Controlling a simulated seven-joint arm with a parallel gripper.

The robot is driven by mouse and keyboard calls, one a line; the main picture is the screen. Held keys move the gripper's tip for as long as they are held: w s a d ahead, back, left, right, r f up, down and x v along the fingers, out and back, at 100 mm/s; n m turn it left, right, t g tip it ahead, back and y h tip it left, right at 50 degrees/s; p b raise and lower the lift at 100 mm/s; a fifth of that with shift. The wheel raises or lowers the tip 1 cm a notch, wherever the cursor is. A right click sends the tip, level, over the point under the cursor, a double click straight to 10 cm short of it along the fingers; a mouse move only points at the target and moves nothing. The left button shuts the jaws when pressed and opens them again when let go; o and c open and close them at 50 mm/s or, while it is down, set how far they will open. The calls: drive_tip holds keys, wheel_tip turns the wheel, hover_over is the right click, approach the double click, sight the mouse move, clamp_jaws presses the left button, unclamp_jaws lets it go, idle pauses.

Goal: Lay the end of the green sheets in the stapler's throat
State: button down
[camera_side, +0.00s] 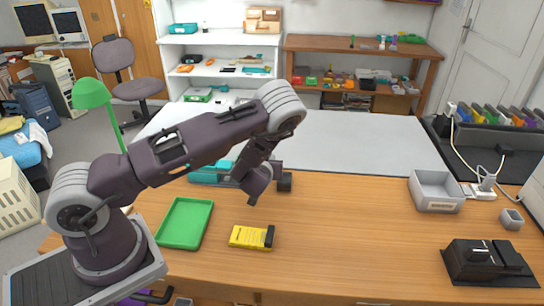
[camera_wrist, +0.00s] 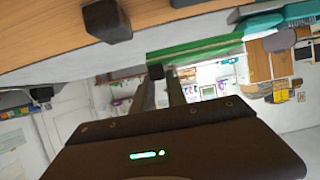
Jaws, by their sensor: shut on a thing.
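My gripper (camera_wrist: 167,74) is shut on the green sheets (camera_wrist: 198,46), which show almost edge-on as a thin green band at its fingertips in the wrist view. In the side view my wrist hangs over the back of the table, and the fingers and sheets are hard to make out behind it. A teal body (camera_side: 207,176), with grey and dark parts near it, lies partly behind my arm; it may be the stapler, but its throat is hidden. I cannot tell whether the sheets touch it.
A green tray (camera_side: 185,222) and a yellow block with a black end (camera_side: 250,237) lie in front. A grey bin (camera_side: 437,190), a small grey cup (camera_side: 511,219) and a black device (camera_side: 485,262) stand at the right. The table's middle is clear.

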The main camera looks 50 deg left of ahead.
drive_tip(key=shift+f, duration=3.1)
drive_tip(key=shift+s+a+f, duration=0.15)
drive_tip(key=shift+s+a, duration=0.05)
drive_tip(key=shift+s, duration=0.05)
drive_tip(key=shift+s+a, duration=1.8)
drive_tip(key=shift+f, duration=0.2)
drive_tip(key=c, duration=1.3)
unclamp_jaws()
drive_tip(key=shift+o, duration=0.2)
